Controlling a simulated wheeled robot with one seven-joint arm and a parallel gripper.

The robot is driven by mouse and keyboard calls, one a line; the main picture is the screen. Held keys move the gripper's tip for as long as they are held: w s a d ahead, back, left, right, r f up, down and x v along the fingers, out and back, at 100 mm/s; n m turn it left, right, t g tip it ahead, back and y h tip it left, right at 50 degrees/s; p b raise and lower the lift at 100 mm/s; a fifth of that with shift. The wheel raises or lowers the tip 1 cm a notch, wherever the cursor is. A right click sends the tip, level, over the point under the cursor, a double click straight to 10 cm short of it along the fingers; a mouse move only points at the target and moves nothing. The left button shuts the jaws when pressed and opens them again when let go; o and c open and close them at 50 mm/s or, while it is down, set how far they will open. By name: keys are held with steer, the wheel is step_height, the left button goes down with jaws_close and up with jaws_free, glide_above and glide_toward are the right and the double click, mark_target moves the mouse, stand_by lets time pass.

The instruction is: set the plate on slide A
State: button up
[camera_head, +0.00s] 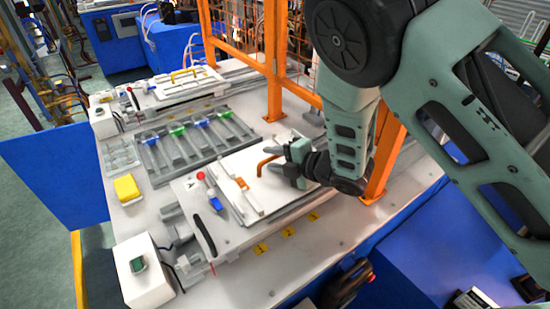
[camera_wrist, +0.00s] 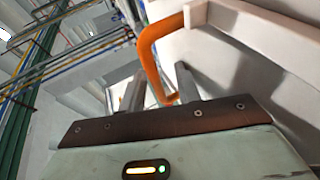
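A white plate (camera_head: 235,165) with an orange handle (camera_head: 268,160) lies over the right part of the station marked A, slide A (camera_head: 187,197), in the head view. It looks flat there, but its exact seating cannot be told. My gripper (camera_head: 293,160) is at the plate's right end, close to the orange handle. In the wrist view, the orange handle (camera_wrist: 150,55) reaches down between my two spread fingers (camera_wrist: 160,90). The fingers look open, with space beside the handle. The plate's far underside is hidden.
A second station at the back holds a white plate with a yellow handle (camera_head: 185,73). A grey rack (camera_head: 185,145) with blue and green clips lies between. A yellow block (camera_head: 127,188) and a white switch box (camera_head: 143,270) stand at the left. An orange fence post (camera_head: 383,155) stands close to my arm.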

steer(key=shift+s+f, duration=0.1)
steer(key=p+v, duration=0.4)
steer(key=v, duration=1.3)
steer(key=shift+d+r+p, duration=0.15)
steer(key=shift+r+p, duration=0.15)
steer(key=shift+p, duration=0.05)
steer(key=shift+f, duration=0.1)
